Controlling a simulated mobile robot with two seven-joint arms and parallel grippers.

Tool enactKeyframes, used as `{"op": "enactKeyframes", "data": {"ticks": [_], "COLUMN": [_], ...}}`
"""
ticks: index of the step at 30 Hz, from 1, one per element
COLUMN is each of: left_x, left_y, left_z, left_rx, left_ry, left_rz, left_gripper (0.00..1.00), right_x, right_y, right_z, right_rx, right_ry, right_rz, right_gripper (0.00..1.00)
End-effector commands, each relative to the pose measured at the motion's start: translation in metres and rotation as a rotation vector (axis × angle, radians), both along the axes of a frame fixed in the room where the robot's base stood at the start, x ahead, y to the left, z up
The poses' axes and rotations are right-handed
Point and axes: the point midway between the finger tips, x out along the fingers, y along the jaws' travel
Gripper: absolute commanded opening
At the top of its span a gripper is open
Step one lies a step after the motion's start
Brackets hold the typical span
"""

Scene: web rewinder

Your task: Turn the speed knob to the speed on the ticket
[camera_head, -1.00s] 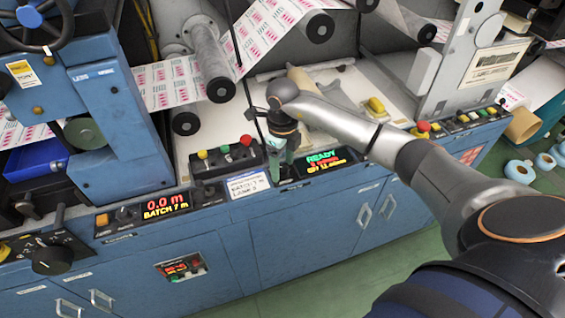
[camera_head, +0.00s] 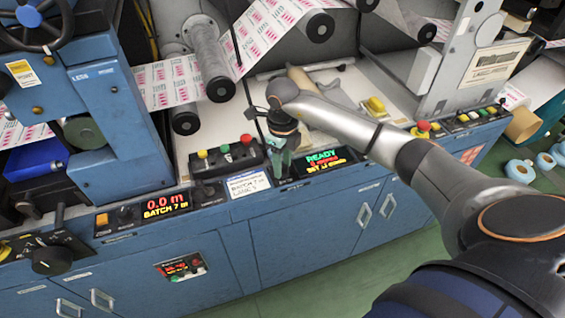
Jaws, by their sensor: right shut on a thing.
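My right gripper (camera_head: 277,169) points down at the front ledge of the blue machine, between the ticket and the green READY display. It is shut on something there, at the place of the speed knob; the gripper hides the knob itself. The white ticket (camera_head: 248,185) lies just left of the gripper; it seems to read "BATCH 7 m" and "LANE", the rest too small to read. The READY display (camera_head: 325,162) is just right of the gripper, with red and yellow lines too blurred to read. My left gripper is not in view.
A black box with red, yellow and green buttons (camera_head: 226,157) stands behind the ticket. A display reading 0.0 m (camera_head: 166,204) is to the left. Printed web and rollers (camera_head: 221,89) hang above. A red button (camera_head: 423,126) is at the right. Blue cabinet doors (camera_head: 315,220) are below.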

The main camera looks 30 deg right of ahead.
Motion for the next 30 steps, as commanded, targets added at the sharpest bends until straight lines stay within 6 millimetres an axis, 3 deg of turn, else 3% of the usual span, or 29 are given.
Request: {"op": "enactKeyframes", "data": {"ticks": [8,30], "left_x": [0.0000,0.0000], "left_y": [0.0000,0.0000], "left_z": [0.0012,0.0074], "left_rx": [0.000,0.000], "left_ry": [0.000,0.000], "left_rz": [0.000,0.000], "left_gripper": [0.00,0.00], "right_x": [0.0002,0.0008], "right_y": [-0.0002,0.0000], "right_z": [0.0008,0.0012], "right_rx": [0.001,0.001], "right_ry": [0.000,-0.002], "right_rz": [-0.067,-0.490], "right_gripper": [0.00,0.00]}}
